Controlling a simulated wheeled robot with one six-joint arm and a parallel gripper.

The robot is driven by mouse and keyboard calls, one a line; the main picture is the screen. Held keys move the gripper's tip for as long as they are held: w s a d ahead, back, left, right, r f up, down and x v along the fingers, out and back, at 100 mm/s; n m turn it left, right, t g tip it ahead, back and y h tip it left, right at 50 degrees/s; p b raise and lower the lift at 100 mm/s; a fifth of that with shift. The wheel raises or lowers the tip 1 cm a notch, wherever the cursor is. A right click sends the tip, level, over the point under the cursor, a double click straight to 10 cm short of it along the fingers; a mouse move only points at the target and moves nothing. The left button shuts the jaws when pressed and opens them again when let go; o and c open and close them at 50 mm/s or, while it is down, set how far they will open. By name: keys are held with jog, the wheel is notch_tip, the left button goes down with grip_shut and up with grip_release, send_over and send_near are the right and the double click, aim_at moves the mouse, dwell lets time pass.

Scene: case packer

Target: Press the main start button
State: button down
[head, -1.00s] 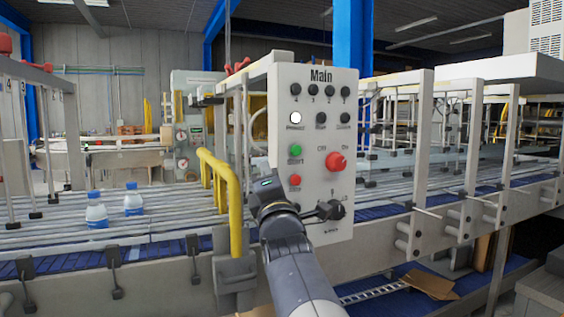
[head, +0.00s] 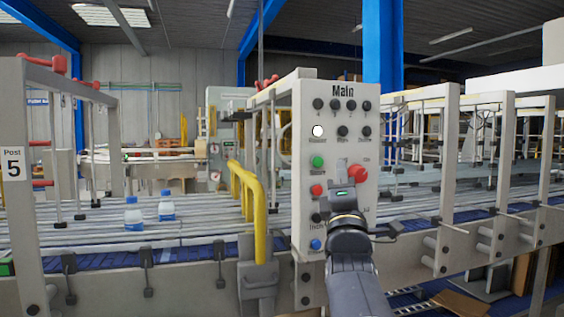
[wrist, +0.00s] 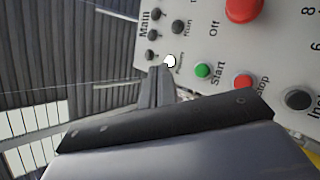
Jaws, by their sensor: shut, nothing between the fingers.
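The main panel (head: 304,220) is an upright light-grey plate headed "Main". Its green start button (head: 317,162) is left of centre, above the red stop button (head: 316,190). In the wrist view, the start button (wrist: 202,70) is in plain sight, right of my fingers. My gripper (wrist: 160,76) is shut and empty. Its tips appear beside the white power light (wrist: 170,61), left of the start button; I cannot tell their distance from the panel. In the head view, my wrist stands before the panel's lower right and hides part of it.
A large red knob (head: 357,173) sits right of the start button. A blue button (head: 315,244) is low on the panel. A yellow rail (head: 246,190) stands close on the left. Two bottles (head: 134,214) stand on the conveyor, which runs behind the panel.

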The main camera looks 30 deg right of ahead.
aim_at(318, 162)
jog(key=shift+w+d+p, duration=0.3)
jog(key=shift+w+p, duration=0.1)
jog(key=shift+w, duration=0.9)
jog(key=shift+w+d+p, duration=0.35)
jog(key=shift+w+p, duration=0.05)
jog(key=shift+w, duration=0.95)
jog(key=shift+w+d+p, duration=0.3)
jog(key=shift+w+p, duration=0.1)
jog(key=shift+w, duration=0.9)
jog(key=shift+w+f, duration=0.1)
jog(key=shift+w, duration=0.05)
jog(key=shift+w+d, duration=0.1)
jog(key=shift+w, duration=0.15)
